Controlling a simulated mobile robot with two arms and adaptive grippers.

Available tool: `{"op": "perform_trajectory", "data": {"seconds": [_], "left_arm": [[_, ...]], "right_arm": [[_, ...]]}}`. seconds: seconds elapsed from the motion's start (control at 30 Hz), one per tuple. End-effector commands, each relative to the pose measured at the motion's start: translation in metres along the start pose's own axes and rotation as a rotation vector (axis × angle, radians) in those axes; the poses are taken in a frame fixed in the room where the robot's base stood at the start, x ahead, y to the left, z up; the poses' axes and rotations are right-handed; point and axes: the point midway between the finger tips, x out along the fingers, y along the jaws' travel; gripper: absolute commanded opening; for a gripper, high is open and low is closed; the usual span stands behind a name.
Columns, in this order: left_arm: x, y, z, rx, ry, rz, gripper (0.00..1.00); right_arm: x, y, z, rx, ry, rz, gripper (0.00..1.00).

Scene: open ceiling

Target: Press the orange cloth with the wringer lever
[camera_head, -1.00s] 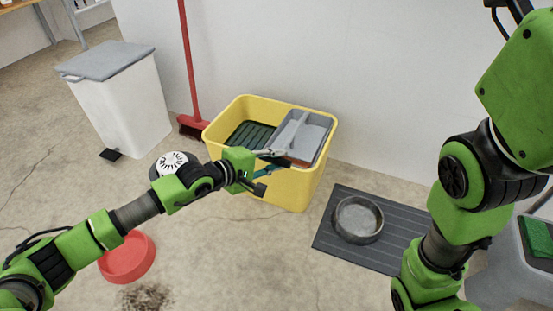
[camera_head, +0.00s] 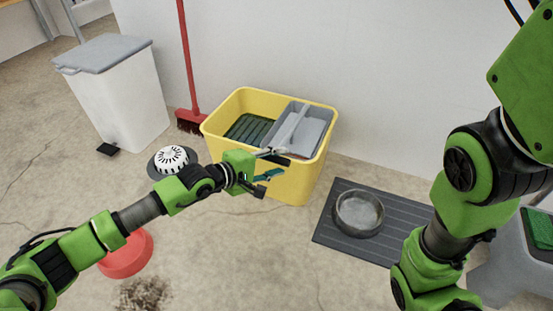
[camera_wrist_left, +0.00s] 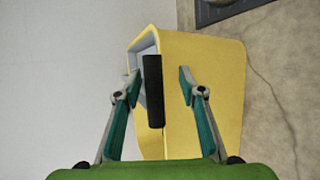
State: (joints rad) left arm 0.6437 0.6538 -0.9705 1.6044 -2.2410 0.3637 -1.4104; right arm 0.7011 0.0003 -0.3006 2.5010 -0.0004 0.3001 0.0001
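The yellow bucket (camera_head: 290,185) stands by the wall with a grey wringer (camera_head: 318,128) in its right part. The grey lever (camera_head: 293,124) slopes over the wringer toward the front rim. I cannot make out the orange cloth now. My left gripper (camera_head: 277,166) is at the bucket's front, its fingers apart. In the left wrist view, a black grip (camera_wrist_left: 153,90) lies between the open fingertips (camera_wrist_left: 159,82), nearer the left one, with a clear gap on the right. My right arm shows at the right, but its gripper is outside the view.
A grey bowl (camera_head: 359,213) stands on a ribbed dark mat (camera_head: 393,243) right of the bucket. A white bin (camera_head: 120,100), red broom (camera_head: 190,75), white-and-black round object (camera_head: 172,160) and red bowl (camera_head: 128,256) are to the left.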

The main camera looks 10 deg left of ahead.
Motion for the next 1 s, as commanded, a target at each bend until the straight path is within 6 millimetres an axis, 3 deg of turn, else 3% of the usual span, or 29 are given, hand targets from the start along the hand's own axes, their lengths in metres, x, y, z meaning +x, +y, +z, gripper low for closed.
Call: {"op": "perform_trajectory", "data": {"seconds": [0.03, 0.3, 0.43, 0.8, 1.0], "left_arm": [[-0.001, -0.004, -0.008, -0.001, 0.014, -0.009, 0.34], [-0.003, -0.001, -0.009, 0.002, 0.016, -0.004, 0.34], [-0.014, -0.001, -0.01, 0.002, 0.017, -0.003, 0.34], [-0.088, 0.0, -0.004, 0.006, 0.007, -0.003, 0.34], [-0.113, 0.001, -0.001, 0.002, 0.003, 0.0, 0.34]], "right_arm": [[0.0, 0.0, 0.0, 0.0, 0.0, 0.0, 0.4], [-0.001, 0.001, 0.002, 0.0, -0.005, 0.002, 0.4], [-0.001, 0.001, 0.002, 0.0, -0.004, 0.002, 0.4], [0.0, 0.0, 0.001, 0.0, -0.002, 0.001, 0.4], [0.0, 0.0, 0.001, 0.0, -0.002, 0.001, 0.4]]}}
